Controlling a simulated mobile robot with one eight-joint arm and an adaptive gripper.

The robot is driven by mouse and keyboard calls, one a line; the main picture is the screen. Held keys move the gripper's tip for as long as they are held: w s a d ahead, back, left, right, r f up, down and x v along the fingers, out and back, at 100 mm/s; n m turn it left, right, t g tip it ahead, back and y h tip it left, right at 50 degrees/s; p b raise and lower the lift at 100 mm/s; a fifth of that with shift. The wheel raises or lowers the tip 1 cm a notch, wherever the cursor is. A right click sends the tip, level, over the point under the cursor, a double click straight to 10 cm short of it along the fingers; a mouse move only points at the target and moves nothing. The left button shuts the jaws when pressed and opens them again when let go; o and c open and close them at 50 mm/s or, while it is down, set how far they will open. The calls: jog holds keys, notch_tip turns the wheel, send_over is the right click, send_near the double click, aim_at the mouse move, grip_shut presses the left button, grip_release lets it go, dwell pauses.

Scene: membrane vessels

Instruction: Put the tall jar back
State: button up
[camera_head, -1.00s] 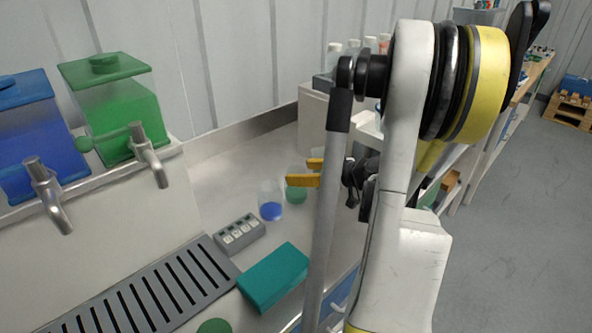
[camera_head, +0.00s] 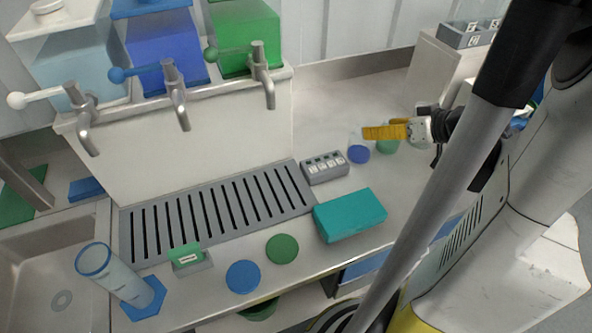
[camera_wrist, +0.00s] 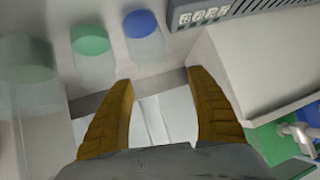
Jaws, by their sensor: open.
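A tall clear jar with a blue rim (camera_head: 118,280) stands at the front left of the counter, on a blue hexagonal pad (camera_head: 148,306). Two smaller clear vessels stand at the back right, one with a blue base (camera_head: 358,155) and one with a green base (camera_head: 389,146). They also show in the wrist view, blue (camera_wrist: 142,24) and green (camera_wrist: 90,40), with a larger green-marked vessel (camera_wrist: 26,62) at the left. My gripper (camera_head: 370,133) is beside the small vessels. In the wrist view its yellow fingers (camera_wrist: 160,82) are apart with nothing between them.
A teal box (camera_head: 350,214), a grey labelled block (camera_head: 325,167) and a slotted drain grate (camera_head: 215,212) lie on the counter. Blue (camera_head: 243,277) and green (camera_head: 282,249) discs lie at the front. Dispensers with taps (camera_head: 177,100) stand behind; a sink (camera_head: 45,275) is at left.

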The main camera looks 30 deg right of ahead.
jog(key=s+a+r+g+h, duration=0.1)
jog(key=s+a, duration=0.1)
jog(key=a, duration=1.2)
jog(key=s+a+r+g, duration=0.2)
jog(key=s+a, duration=0.1)
jog(key=a, duration=1.1)
jog(key=shift+a+h, duration=0.3)
jog(key=shift+h, duration=0.1)
